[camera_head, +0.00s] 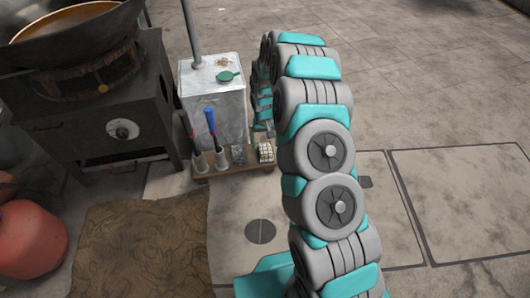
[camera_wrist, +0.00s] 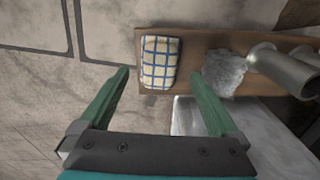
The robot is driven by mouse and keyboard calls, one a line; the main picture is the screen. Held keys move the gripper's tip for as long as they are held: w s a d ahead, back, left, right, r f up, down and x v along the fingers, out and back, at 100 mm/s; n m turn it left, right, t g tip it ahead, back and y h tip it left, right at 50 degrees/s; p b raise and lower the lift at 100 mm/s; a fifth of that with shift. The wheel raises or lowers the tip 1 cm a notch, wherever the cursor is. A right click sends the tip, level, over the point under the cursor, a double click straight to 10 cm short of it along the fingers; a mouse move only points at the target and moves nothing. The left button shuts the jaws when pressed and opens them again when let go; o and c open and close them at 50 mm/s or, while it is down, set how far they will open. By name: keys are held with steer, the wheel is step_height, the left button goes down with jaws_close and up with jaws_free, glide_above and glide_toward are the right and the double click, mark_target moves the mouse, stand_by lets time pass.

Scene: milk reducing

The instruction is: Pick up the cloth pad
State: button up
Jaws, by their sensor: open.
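The cloth pad (camera_wrist: 159,62) is a small white and yellowish pad with blue checked lines. It lies on a low brown wooden shelf (camera_wrist: 199,40), near the shelf's end. In the head view the pad (camera_head: 265,153) is at the shelf's right end. My gripper (camera_wrist: 158,74) is open in the wrist view, with one green finger on each side. The pad shows ahead, between and a little beyond the fingertips, and nothing is held.
A grey crumpled item (camera_wrist: 225,72) and a metal cylinder (camera_wrist: 284,72) stand beside the pad on the shelf. A silvery box (camera_head: 213,100) rises behind the shelf. A dark stove (camera_head: 112,120) with a wok is at left. Paved floor at right is clear.

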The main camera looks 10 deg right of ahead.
mark_target(265, 149)
steer(key=f, duration=0.4)
steer(key=shift+w+f+b, duration=0.2)
steer(key=shift+f+b, duration=0.15)
steer(key=shift+f, duration=0.05)
steer(key=c, duration=1.3)
steer(key=shift+r, duration=0.1)
steer(key=shift+d+r, duration=0.1)
steer(key=shift+r, duration=0.4)
steer(key=r, duration=0.2)
steer(key=shift+s+r+p, duration=0.25)
steer(key=shift+r+p, duration=0.15)
steer(key=s, duration=0.5)
steer(key=s+a+p, duration=0.1)
steer(key=s, duration=0.4)
steer(key=s+r, duration=0.1)
steer(key=s, duration=0.4)
steer(key=shift+s+a, duration=0.15)
steer(key=shift+s, duration=0.1)
